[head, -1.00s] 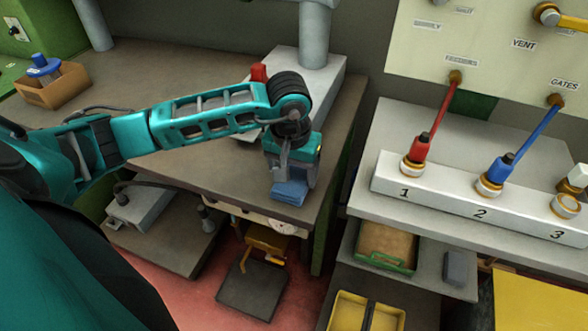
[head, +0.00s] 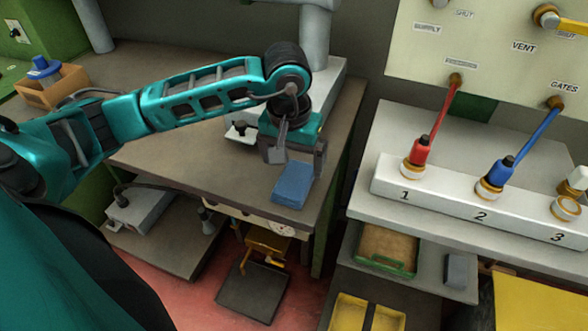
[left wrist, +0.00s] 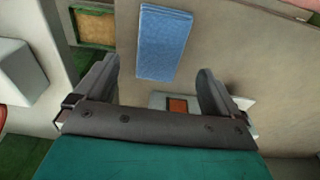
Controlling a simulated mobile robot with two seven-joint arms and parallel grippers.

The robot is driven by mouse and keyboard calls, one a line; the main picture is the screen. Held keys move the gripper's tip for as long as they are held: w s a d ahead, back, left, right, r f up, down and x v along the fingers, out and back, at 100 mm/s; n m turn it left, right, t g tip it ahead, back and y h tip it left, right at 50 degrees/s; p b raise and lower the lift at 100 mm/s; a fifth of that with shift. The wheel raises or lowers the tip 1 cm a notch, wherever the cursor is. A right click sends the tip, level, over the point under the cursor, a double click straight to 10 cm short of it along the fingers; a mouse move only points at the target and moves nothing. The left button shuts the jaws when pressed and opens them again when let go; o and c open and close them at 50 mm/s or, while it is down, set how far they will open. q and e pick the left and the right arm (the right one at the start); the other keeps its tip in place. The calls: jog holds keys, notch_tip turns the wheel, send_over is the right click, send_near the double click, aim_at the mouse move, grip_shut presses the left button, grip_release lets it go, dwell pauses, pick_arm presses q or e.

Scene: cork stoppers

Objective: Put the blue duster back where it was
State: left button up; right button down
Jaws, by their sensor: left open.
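The blue duster (head: 292,186) is a blue block lying on the brown worktop (head: 200,160), close to its front right edge. In the left wrist view the duster (left wrist: 164,43) lies beyond my fingertips, apart from them. My left gripper (head: 298,163) is open and empty, behind the duster in the head view. Its two fingers (left wrist: 155,82) are spread in the left wrist view. My right gripper is not in view.
A cardboard box with a blue-topped item (head: 48,85) stands at the far left of the worktop. To the right, across a gap, a white block (head: 480,200) numbered 1 to 3 holds a red and a blue plug. A grey machine base (head: 325,80) stands behind my gripper.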

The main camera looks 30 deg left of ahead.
aim_at(292, 184)
pick_arm(q)
notch_tip(292, 184, up, 7)
jog(key=shift+s, duration=0.45)
jog(key=shift+d+f, duration=0.1)
